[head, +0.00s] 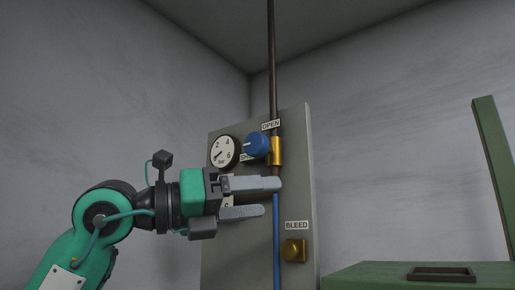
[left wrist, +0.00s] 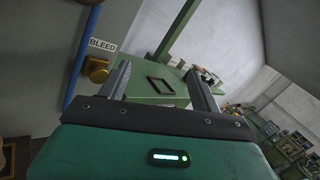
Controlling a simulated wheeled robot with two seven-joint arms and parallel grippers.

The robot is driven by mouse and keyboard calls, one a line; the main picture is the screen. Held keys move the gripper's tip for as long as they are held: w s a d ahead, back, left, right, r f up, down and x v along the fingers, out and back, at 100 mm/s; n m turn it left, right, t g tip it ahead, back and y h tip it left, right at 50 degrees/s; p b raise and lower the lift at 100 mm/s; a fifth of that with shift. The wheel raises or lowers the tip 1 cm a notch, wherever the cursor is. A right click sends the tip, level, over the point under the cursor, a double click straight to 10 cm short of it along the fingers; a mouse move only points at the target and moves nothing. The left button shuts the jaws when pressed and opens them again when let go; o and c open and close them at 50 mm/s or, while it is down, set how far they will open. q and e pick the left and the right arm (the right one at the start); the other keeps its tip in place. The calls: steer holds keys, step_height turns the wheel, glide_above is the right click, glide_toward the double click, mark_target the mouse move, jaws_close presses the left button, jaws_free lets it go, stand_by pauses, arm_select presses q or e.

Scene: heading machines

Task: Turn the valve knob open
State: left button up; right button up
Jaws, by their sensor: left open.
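The blue valve knob (head: 257,145) sits on the grey panel (head: 231,267), beside a brass valve body (head: 276,151) on a vertical pipe. A white mark shows on the knob, and an OPEN label (head: 271,125) is above it to the right. Another label is partly hidden at its left. My left gripper (head: 260,198) is open and empty, below the knob and in front of the panel. In the left wrist view its two fingers (left wrist: 158,82) stand apart with nothing between them; the knob does not show there. My right gripper is not in view.
A round pressure gauge (head: 224,152) is left of the knob. A brass bleed fitting (head: 293,250) under a BLEED label (head: 297,225) is low on the panel; it also shows in the left wrist view (left wrist: 96,69). A green machine (head: 350,275) stands at the right.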

mark_target(252, 142)
arm_select(q)
steer(key=s+a+r+n+t+y, duration=0.35)
steer(key=a+r+t+y, duration=0.4)
steer(key=r, duration=0.35)
steer(key=shift+n+t, duration=0.25)
steer(key=shift+n, duration=0.3)
steer(key=p+x, duration=0.6)
steer(key=x, duration=0.7)
steer(key=shift+w+a+r+p, duration=0.1)
steer(key=shift+w+a+p, duration=0.05)
steer(key=shift+p, duration=0.25)
steer(key=shift+w+d, duration=0.35)
steer(key=shift+w, duration=0.1)
steer(key=shift+c, duration=0.5)
steer(key=c, duration=0.9)
